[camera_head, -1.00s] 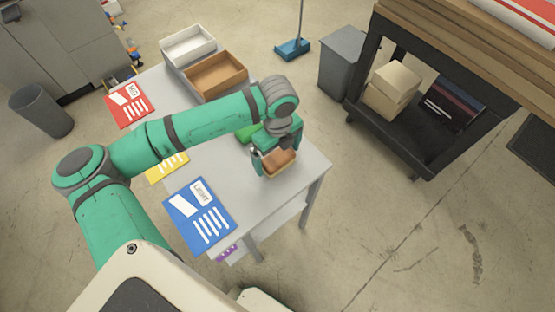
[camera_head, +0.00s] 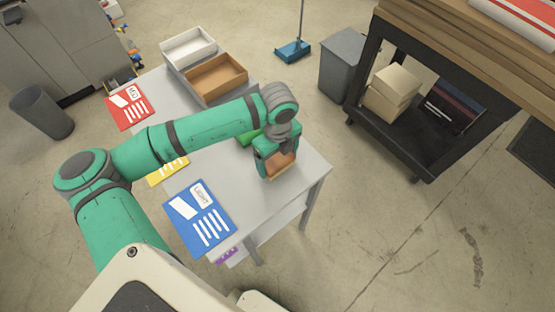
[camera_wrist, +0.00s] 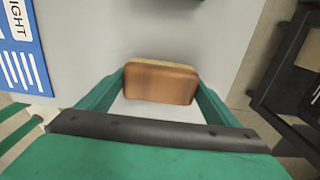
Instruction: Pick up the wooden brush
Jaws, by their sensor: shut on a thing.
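The wooden brush (camera_head: 281,166) is a brown block with a paler layer along one long side. It is at the right front part of the grey table (camera_head: 228,160). In the wrist view the brush (camera_wrist: 161,83) lies between the two green fingers of my gripper (camera_wrist: 160,85), which touch its two ends. In the head view my gripper (camera_head: 276,165) is shut on the brush and covers part of it. I cannot tell whether the brush rests on the table or is slightly above it.
A green object (camera_head: 248,138) is partly hidden behind my arm. Blue (camera_head: 199,216), yellow (camera_head: 167,172) and red (camera_head: 130,107) cards lie on the table's left side. White (camera_head: 188,47) and brown (camera_head: 216,79) trays stand at the back. A black cart (camera_head: 425,150) stands to the right.

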